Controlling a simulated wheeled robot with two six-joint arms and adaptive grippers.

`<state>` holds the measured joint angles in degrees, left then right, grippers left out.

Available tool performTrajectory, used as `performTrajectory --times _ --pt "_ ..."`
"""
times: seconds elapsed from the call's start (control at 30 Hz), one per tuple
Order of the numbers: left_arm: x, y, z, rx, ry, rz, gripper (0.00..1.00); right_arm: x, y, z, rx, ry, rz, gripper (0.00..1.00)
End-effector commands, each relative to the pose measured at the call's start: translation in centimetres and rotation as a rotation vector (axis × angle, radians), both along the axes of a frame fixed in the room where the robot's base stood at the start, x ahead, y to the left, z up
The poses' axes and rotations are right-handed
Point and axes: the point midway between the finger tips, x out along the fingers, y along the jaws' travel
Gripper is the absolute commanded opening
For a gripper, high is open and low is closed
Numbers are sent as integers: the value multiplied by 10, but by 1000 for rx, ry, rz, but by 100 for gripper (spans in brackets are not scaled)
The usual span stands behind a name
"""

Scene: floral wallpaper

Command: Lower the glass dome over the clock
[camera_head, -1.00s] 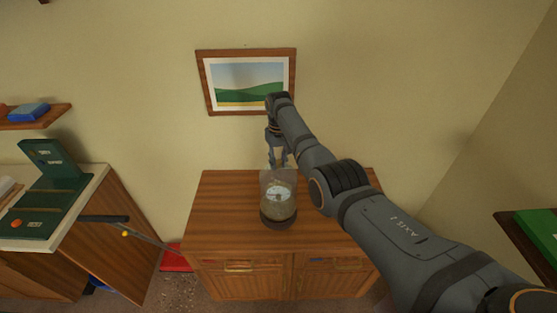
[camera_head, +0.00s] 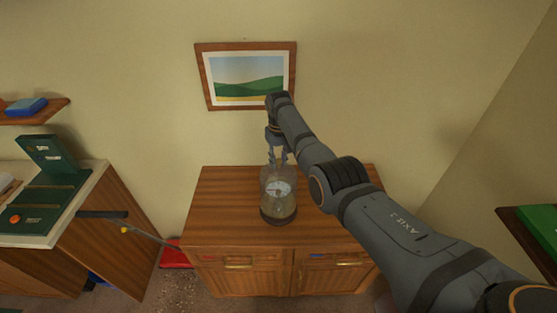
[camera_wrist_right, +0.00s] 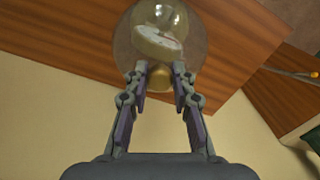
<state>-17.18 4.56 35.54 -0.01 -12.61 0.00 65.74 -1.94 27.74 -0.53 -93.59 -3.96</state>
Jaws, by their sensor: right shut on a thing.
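The glass dome (camera_head: 265,188) is clear and stands upright over the cabinet top, around the clock. The clock (camera_head: 279,188) shows a pale round face through the glass, with a dark round base (camera_head: 278,217) below it. In the right wrist view the clock (camera_wrist_right: 158,38) is seen through the dome, behind the dome's brass knob (camera_wrist_right: 159,78). My right gripper (camera_head: 277,160) is above the dome, shut on its knob; the fingertips (camera_wrist_right: 160,72) also show in the right wrist view. Whether the dome's rim touches the base I cannot tell. My left gripper is not in view.
The wooden cabinet (camera_head: 215,205) has free room around the clock. A framed picture (camera_head: 247,76) hangs on the wall behind. At left are a bench with a green device (camera_head: 47,160) and a red object (camera_head: 172,256) on the floor.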

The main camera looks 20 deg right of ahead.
Motion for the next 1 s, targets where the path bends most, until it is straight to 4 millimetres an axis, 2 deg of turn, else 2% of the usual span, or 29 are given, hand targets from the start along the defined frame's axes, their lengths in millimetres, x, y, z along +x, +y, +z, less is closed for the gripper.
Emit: performTrajectory --times 0.5,0.73,0.77,0.93,1.0 --pt "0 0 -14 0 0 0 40 1 0 -18 0 -2 0 0" --pt "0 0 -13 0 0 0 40 1 0 -17 0 -2 0 0" --pt "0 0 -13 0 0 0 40 1 0 -17 0 -2 0 26" --pt "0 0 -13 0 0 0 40 0 0 -17 0 -1 0 49" --pt "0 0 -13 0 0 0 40 0 0 -18 0 -1 0 51"
